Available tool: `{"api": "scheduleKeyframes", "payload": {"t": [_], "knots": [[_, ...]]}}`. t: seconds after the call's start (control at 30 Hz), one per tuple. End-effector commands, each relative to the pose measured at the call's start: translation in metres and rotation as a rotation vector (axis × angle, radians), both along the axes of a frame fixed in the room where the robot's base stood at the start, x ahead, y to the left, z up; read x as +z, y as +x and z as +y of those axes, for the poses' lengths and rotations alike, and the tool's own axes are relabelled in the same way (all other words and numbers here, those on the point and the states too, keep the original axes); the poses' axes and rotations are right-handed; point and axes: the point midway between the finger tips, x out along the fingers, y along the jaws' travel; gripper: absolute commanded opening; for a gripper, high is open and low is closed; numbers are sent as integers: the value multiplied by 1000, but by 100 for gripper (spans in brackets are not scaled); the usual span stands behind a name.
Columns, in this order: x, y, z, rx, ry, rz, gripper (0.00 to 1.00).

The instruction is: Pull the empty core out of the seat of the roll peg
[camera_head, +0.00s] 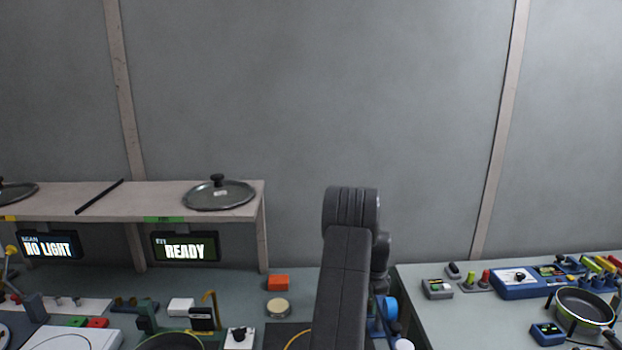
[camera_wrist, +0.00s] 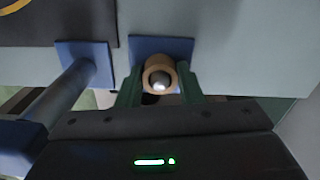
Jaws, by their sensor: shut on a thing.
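The empty core (camera_wrist: 148,69) is a short tan cardboard tube, seen nearly end-on in the wrist view. A blue square plate (camera_wrist: 140,46) lies behind the core. My gripper (camera_wrist: 160,90) has its two green fingers on the left and right sides of the core and is shut on it. The core is still around the peg. In the head view my arm hides the core and the gripper.
A second blue plate (camera_wrist: 95,50) with a grey-blue cylinder (camera_wrist: 66,90) stands left of the core. A right-hand table (camera_head: 450,325) carries a pan (camera_head: 584,309).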

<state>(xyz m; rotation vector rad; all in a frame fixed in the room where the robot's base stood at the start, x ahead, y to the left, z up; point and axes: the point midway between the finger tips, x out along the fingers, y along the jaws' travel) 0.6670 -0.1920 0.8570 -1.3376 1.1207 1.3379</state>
Motion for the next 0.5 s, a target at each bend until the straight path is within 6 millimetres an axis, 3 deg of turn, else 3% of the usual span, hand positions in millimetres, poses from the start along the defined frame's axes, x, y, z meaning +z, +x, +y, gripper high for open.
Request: {"api": "scheduleKeyframes", "payload": {"t": [0.5], "knots": [[19,0,0,0,-1,-1,18]]}}
